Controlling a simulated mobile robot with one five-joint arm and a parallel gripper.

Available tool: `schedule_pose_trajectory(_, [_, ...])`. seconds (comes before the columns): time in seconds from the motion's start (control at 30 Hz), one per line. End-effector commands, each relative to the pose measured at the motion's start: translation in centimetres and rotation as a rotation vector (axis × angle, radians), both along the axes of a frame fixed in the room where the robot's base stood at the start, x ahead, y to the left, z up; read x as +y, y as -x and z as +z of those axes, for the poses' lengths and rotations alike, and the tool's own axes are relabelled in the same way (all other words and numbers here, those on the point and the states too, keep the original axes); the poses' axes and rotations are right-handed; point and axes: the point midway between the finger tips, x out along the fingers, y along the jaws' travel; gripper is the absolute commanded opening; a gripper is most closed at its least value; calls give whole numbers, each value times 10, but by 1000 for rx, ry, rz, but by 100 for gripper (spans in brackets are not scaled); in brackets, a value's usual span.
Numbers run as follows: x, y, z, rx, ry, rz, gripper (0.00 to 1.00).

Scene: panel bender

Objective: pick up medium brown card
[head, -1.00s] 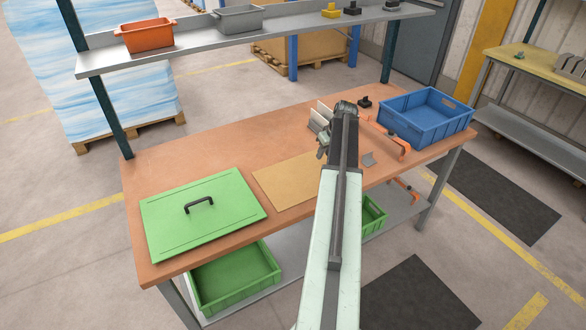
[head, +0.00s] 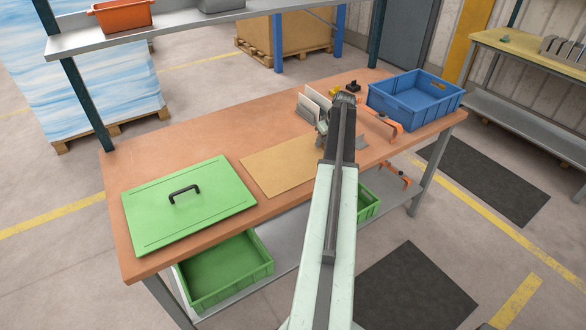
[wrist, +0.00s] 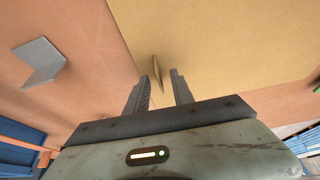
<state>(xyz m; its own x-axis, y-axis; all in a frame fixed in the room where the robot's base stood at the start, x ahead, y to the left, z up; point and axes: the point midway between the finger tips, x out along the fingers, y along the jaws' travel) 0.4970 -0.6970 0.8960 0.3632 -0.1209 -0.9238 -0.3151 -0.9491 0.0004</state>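A flat tan-brown sheet (head: 274,172) lies on the workbench beside the green lid, and it fills the upper right of the wrist view (wrist: 230,45). A thin brown piece (wrist: 157,74) shows nearly edge-on between my fingertips in the wrist view, apparently upright over the sheet's edge. I cannot tell which of the two is the medium brown card. My gripper (wrist: 160,86) is open, with one finger on each side of the thin piece and gaps visible. In the head view my arm hides the gripper's fingertips and the sheet's right end.
A green lid (head: 188,204) with a black handle lies left. Pale upright plates (head: 312,104), a blue crate (head: 415,98) and an orange clamp (head: 383,124) stand beyond or right of my arm. A grey bent plate (wrist: 40,62) lies near. The bench's back left is clear.

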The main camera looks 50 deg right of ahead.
Motion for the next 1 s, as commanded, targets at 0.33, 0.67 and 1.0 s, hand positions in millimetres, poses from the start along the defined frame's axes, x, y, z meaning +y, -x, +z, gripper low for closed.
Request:
schedule_pose_trajectory(0.33, [-1, -3, -7, 0, 0, 0, 7])
schedule_pose_trajectory(0.67, [-1, -3, -7, 0, 0, 0, 0])
schedule_pose_trajectory(1.0, [-1, -3, -7, 0, 0, 0, 0])
